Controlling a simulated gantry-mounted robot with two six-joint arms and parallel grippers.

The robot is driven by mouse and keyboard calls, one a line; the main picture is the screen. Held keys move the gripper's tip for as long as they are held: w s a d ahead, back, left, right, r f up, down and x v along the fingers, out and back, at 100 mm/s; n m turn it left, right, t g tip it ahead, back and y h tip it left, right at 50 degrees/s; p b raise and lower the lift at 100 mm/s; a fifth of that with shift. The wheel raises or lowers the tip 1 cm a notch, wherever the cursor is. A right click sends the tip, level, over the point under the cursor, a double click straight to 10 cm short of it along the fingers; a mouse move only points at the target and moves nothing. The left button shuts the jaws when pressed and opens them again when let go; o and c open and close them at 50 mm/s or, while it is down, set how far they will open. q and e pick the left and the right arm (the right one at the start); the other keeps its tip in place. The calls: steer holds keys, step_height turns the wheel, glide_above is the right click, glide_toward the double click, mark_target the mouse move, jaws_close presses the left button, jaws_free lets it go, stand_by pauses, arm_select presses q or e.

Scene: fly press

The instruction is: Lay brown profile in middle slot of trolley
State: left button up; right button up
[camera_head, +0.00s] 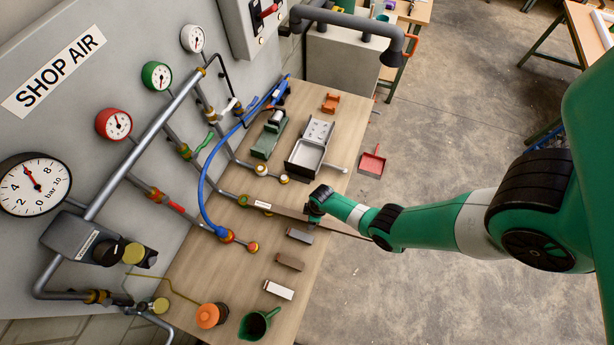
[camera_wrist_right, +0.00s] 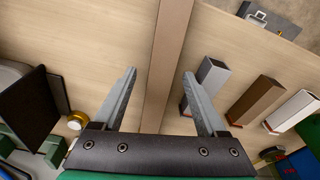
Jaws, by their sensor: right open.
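The brown profile (camera_head: 290,261) lies on the wooden table, between a grey profile (camera_head: 299,235) and a white profile (camera_head: 278,290). In the right wrist view the brown profile (camera_wrist_right: 255,100) is to the right of my gripper, past the grey profile (camera_wrist_right: 210,75). My right gripper (camera_head: 313,209) is above the table, and its fingers are spread and empty in the right wrist view (camera_wrist_right: 160,73). A long brown strip (camera_wrist_right: 168,60) shows below and between the fingers, not gripped. I cannot make out a slotted trolley with certainty. My left gripper is not in view.
A metal tray (camera_head: 306,155) and a green device (camera_head: 269,136) stand farther up the table. Pipes, valves and a blue hose line its left side. A red dustpan (camera_head: 372,163) lies on the floor.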

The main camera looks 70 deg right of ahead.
jaws_close()
stand_by(0.4)
steer(key=shift+r+p, duration=0.2)
steer(key=shift+p, duration=0.1)
